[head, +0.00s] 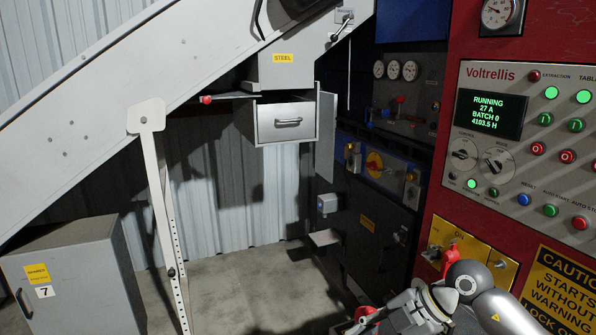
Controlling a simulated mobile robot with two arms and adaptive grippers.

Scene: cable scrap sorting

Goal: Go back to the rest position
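My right arm comes in at the bottom right corner, in front of the red control cabinet (450,207). My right gripper (385,318) is at the bottom edge and partly cut off by it. Its fingers are too small and foreshortened to tell if it is open or shut, and nothing can be made out in it. My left gripper is not in view.
A steel drawer (280,125) hangs under the sloping grey conveyor (100,90). A grey cabinet labelled 7 (75,280) stands at the lower left. A red knob on a yellow plate (449,256) is close to my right arm. The concrete floor (235,285) is clear.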

